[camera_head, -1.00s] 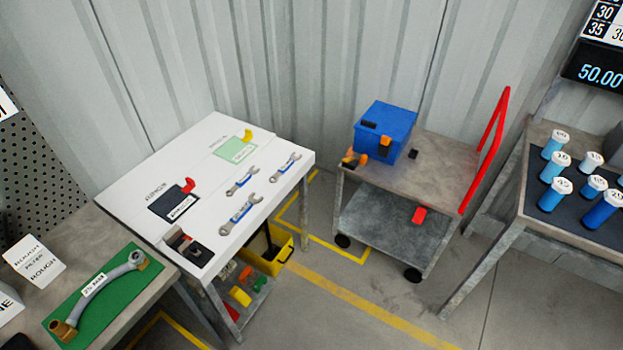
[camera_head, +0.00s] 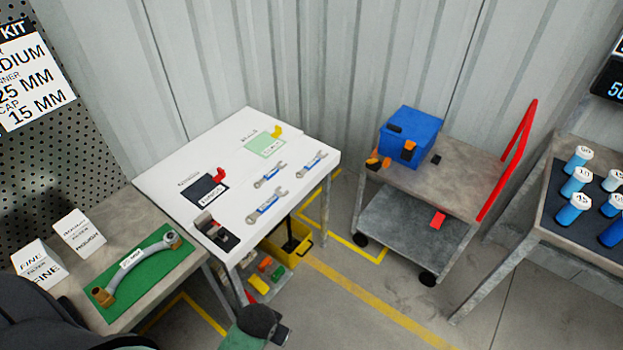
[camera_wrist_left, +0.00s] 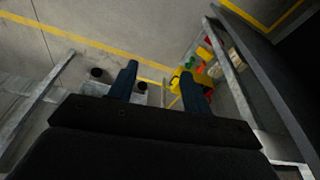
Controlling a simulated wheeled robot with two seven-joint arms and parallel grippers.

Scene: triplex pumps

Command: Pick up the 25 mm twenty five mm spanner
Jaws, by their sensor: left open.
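Three spanners with blue labels lie on the white-topped table in the head view: one at the front (camera_head: 266,207), one at the back left (camera_head: 270,176) and one at the right (camera_head: 312,165). The front one looks the longest. Their size marks are too small to read, so I cannot tell which is the 25 mm spanner. My left gripper (camera_wrist_left: 159,82) is open and empty in the left wrist view, with its two dark fingers apart above the floor area. No spanner shows in that view. My right gripper is not in view.
The white table (camera_head: 160,190) also holds a black pad and a green pad. A hose lies on a green mat (camera_head: 155,245) at left. A trolley with a blue box (camera_head: 410,135) stands right of it, across open floor. A yellow bin (camera_head: 290,245) sits below the table.

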